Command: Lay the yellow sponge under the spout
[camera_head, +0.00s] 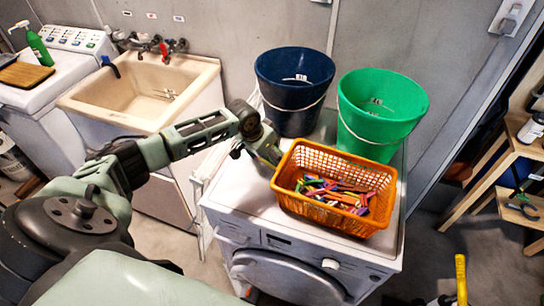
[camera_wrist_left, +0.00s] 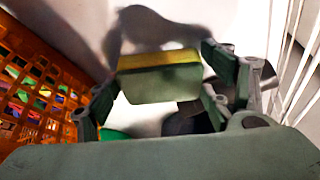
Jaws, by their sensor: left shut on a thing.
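The yellow sponge (camera_wrist_left: 158,62) has a yellow layer and a dark green-grey face. In the left wrist view it sits between the fingers of my left gripper (camera_wrist_left: 160,95), which is shut on it. In the head view, my left gripper (camera_head: 268,150) is over the left part of the white washing machine top, just left of the orange basket, and hides the sponge. The spout's exact shape is too small to tell. My right gripper is not in view.
The orange basket (camera_head: 300,200) of colourful pegs, a dark blue bucket (camera_head: 290,95) and a green bucket (camera_head: 375,130) stand on the washing machine (camera_head: 240,220). A white wire rack (camera_wrist_left: 300,65) is beside my gripper.

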